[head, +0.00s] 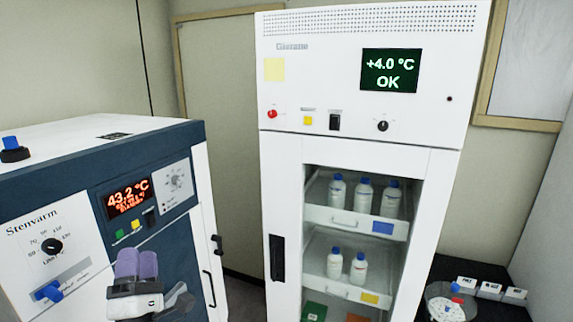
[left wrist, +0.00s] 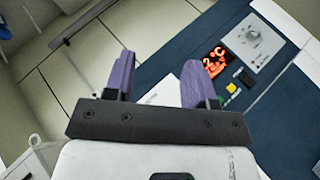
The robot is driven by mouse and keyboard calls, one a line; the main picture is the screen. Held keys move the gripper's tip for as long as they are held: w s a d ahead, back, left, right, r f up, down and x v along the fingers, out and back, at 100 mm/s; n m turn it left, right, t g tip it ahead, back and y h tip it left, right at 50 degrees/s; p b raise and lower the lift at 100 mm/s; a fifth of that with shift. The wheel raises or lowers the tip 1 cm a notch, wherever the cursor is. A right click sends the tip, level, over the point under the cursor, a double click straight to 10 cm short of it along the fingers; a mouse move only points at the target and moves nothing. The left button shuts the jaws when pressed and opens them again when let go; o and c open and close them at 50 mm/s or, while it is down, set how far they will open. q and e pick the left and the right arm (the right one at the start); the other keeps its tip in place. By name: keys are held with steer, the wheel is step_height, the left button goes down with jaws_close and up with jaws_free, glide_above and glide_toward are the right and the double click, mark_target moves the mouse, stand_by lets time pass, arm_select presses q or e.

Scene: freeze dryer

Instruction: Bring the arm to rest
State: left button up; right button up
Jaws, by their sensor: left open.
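My left gripper (head: 137,257) shows at the lower left of the head view, in front of the blue front of the oven. Its two purple fingers point up, and nothing is seen between them. In the left wrist view the same gripper (left wrist: 158,73) has its fingers spread apart with an empty gap. The blue oven front and its red display lie behind the right finger there. My right gripper is in neither view.
The Stenvarm oven (head: 72,175) reads 43.2 °C. The tall white fridge (head: 330,68) reads +4.0 °C and holds several bottles behind its glass door. A dark bench (head: 500,308) with a round clear container (head: 445,302) and small white boxes (head: 489,290) stands at the lower right.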

arm_select(q)
steer(key=d+m+g+h, duration=0.3)
steer(key=d+m+h, duration=0.7)
steer(key=m+h, duration=0.75)
steer(key=s+d+f+m+g+y+p, duration=0.1)
steer(key=s+d+f+m+g+y, duration=0.2)
steer(key=f+m+g, duration=0.55)
steer(key=s+a+f+g+y+p, duration=0.1)
steer(key=s+f+g, duration=0.4)
steer(key=s+f, duration=0.7)
steer(key=s+a+f+g+y+p, duration=0.1)
steer(key=s+f+g+y+p, duration=0.3)
steer(key=s+f, duration=0.8)
steer(key=s+g+p, duration=0.1)
steer(key=s+p, duration=0.1)
steer(key=s, duration=0.6)
steer(key=shift+s+a+f+m, duration=0.2)
steer(key=shift+s+a+m, duration=0.15)
steer(key=shift+a+m, duration=0.05)
